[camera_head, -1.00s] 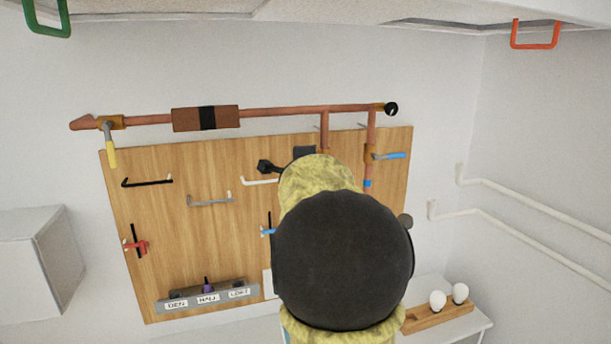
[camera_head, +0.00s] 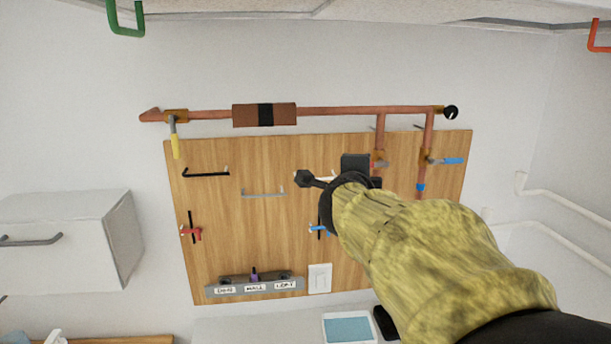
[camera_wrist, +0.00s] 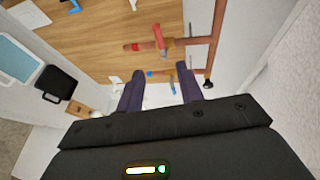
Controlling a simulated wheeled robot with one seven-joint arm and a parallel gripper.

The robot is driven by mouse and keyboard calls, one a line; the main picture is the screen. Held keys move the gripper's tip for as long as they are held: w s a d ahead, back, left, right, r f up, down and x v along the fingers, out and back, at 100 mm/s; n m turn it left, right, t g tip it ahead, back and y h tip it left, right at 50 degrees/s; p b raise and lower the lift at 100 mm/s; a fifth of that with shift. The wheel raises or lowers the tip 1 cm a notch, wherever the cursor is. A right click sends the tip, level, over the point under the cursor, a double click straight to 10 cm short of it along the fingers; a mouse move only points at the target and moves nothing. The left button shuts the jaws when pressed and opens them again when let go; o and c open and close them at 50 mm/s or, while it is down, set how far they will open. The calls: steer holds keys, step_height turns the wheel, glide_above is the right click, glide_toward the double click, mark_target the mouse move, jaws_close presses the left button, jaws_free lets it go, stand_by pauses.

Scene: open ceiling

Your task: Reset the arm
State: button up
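My arm, in a mottled yellow sleeve, reaches in from the lower right of the head view towards the wooden wall board (camera_head: 225,215). My gripper (camera_wrist: 160,82) shows in the wrist view as two dark purple fingers, spread apart with nothing between them. In the head view the sleeve and dark wrist parts mostly hide the gripper, in front of the board's upper right part. Whether it touches the board cannot be told.
A copper pipe (camera_head: 345,110) runs above the board, with a yellow-handled valve (camera_head: 175,142) and a blue-handled valve (camera_head: 447,161). A labelled switch bar (camera_head: 254,287) is low on the board. A white cabinet (camera_head: 65,240) is at left. White pipes (camera_head: 560,190) run at right.

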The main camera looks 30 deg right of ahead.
steer(key=shift+w, duration=0.15)
steer(key=shift+d, duration=0.1)
steer(key=w+a+f+n+y+b, duration=0.3)
steer(key=a+f+n+y, duration=0.5)
steer(key=a+f+n, duration=0.85)
steer(key=s+a+f+n+g+y, duration=0.1)
steer(key=s+a+f+n+g, duration=0.2)
steer(key=f, duration=0.4)
steer(key=s+a+f+n+g+y+b, duration=0.1)
steer(key=s+a+f+n+g, duration=0.2)
steer(key=s+f, duration=0.2)
steer(key=s+a+f+n+g+y, duration=0.1)
steer(key=s+a+f+n+g, duration=0.1)
steer(key=s+f, duration=0.3)
step_height(320, 180, down, 5)
steer(key=shift+a+r+n+g+b, duration=0.1)
steer(key=shift+a+n+g+b, duration=0.25)
steer(key=shift+n, duration=0.4)
steer(key=shift+w, duration=0.1)
